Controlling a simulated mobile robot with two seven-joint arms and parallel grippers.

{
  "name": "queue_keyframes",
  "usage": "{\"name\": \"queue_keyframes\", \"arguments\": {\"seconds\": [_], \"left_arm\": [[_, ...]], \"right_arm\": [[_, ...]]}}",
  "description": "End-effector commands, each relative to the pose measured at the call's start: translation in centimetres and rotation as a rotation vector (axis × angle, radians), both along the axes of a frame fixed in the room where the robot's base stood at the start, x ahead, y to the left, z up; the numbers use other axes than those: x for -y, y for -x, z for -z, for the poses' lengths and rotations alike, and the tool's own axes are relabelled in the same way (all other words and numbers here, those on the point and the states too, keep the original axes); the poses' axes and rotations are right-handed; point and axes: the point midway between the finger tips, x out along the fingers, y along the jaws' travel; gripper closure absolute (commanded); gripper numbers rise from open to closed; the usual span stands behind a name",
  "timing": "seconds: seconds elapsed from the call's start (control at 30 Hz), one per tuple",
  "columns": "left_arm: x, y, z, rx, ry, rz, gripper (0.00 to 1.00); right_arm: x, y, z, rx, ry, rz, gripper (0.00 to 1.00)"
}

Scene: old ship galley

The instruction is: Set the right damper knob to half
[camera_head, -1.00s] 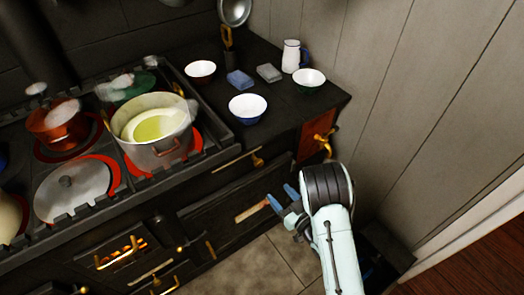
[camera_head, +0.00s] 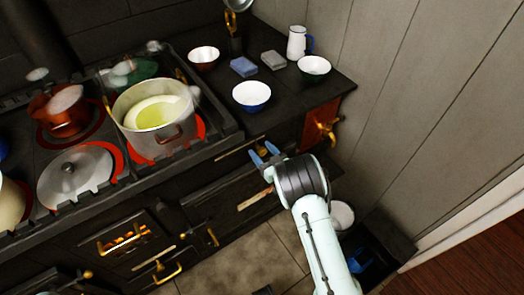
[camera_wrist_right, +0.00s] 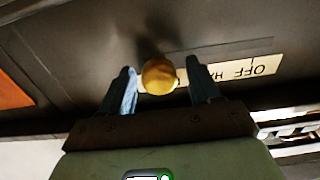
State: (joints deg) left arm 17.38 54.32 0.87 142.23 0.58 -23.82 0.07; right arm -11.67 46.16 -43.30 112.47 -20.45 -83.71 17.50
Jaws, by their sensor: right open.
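The right damper knob (camera_wrist_right: 159,76) is a round brass ball on the dark stove front, in the middle of the right wrist view. A pale label plate (camera_wrist_right: 236,71) beside it reads OFF and the start of another word, upside down; the knob and a finger hide part of it. My right gripper (camera_wrist_right: 163,78) is open, its blue fingertips on either side of the knob, with a gap showing to each. In the head view my right gripper (camera_head: 264,154) is at the stove front below the worktop edge; the knob is not clearly seen there. My left gripper is not in view.
A blue-rimmed bowl (camera_head: 251,96) stands on the worktop above my right gripper. A large pot (camera_head: 152,117) sits on the stove. A brass tap (camera_head: 327,127) on a copper panel juts out to the right. A white pail (camera_head: 341,215) is low beside my arm.

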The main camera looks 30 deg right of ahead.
Motion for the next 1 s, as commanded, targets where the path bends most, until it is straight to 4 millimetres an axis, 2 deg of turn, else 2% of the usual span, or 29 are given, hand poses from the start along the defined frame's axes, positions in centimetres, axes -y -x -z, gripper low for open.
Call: {"name": "queue_keyframes", "arguments": {"seconds": [0.37,0.5,0.57,0.73,1.0], "left_arm": [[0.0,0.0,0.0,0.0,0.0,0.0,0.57],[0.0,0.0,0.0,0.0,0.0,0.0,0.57],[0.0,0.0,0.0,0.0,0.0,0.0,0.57],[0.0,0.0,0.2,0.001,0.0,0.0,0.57],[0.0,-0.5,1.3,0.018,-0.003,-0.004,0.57]], "right_arm": [[0.0,-0.6,0.0,-0.001,-0.001,0.0,0.38],[0.0,-0.6,0.0,0.0,-0.001,0.0,0.83],[0.0,-0.6,0.0,0.0,-0.001,0.0,1.0],[-0.7,-0.5,0.0,0.002,-0.002,0.0,1.0],[-5.5,-0.2,0.1,0.001,-0.004,-0.002,1.0]]}}
